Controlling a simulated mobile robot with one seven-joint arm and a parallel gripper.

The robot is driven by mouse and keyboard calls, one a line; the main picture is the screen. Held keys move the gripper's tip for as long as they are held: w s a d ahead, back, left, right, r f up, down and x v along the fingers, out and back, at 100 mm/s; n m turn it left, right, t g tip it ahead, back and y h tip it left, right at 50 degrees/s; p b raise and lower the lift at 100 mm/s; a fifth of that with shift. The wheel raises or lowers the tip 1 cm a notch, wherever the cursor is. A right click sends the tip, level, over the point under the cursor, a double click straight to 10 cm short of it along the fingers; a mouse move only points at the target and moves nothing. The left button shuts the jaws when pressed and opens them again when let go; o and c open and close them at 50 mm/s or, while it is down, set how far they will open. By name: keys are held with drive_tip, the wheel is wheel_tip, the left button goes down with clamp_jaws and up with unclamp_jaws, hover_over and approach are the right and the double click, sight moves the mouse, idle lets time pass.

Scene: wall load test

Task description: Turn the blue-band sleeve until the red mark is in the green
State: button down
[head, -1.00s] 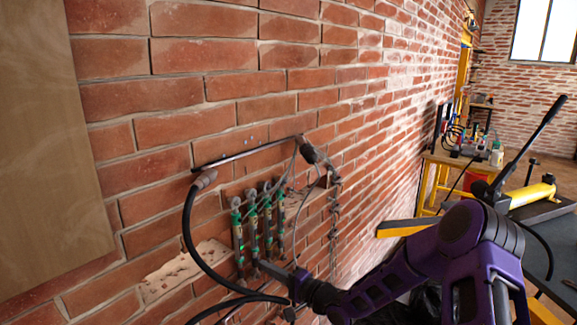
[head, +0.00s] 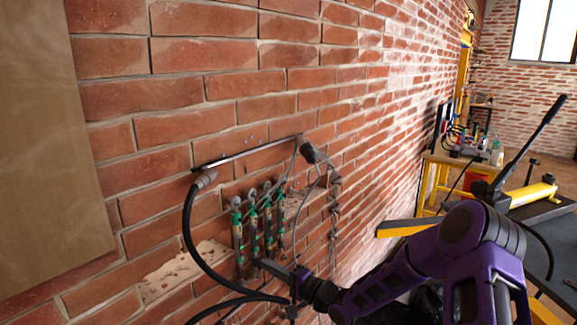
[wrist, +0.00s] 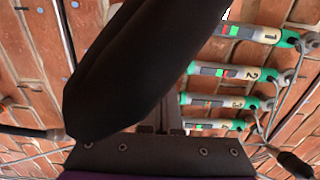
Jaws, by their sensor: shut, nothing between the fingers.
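Several green-and-pale sleeves hang side by side on the brick wall: a leftmost one (head: 238,236), one beside it (head: 254,230), and others to the right (head: 268,225). In the wrist view they lie crosswise: sleeve 1 (wrist: 245,32), sleeve 2 (wrist: 238,73), sleeve 3 (wrist: 222,102) and a partly hidden lowest one (wrist: 212,124). Small red, blue and green patches show on them; I cannot tell which is the blue-band sleeve or where its red mark sits. My gripper (head: 262,265) is shut and empty, close to the sleeves' lower ends; contact is unclear. A large dark shape hides much of the wrist view.
A black hose (head: 188,225) loops down at the left from a dark bar (head: 245,153). Thin cables (head: 335,195) hang at the right of the sleeves. A wooden board (head: 45,150) covers the far left wall. A bench with a yellow cylinder (head: 530,193) stands at the right.

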drive_tip(key=shift+w+a, duration=0.25)
drive_tip(key=shift+a, duration=0.15)
idle(0.4)
drive_tip(key=shift+s+a+r, duration=0.1)
drive_tip(key=shift+s+a, duration=0.4)
idle(0.4)
drive_tip(key=shift+s+d, duration=0.1)
drive_tip(key=shift+d, duration=0.05)
drive_tip(key=shift+s+d, duration=0.15)
drive_tip(key=shift+d, duration=0.15)
drive_tip(key=shift+w+d, duration=0.2)
drive_tip(key=shift+d, duration=0.05)
idle(0.4)
drive_tip(key=shift+w+a, duration=0.3)
drive_tip(key=shift+a, duration=0.05)
idle(0.4)
drive_tip(key=shift+w, duration=0.1)
idle(0.4)
drive_tip(key=shift+d, duration=0.1)
drive_tip(key=shift+s+d, duration=0.25)
drive_tip(key=shift+s, duration=0.05)
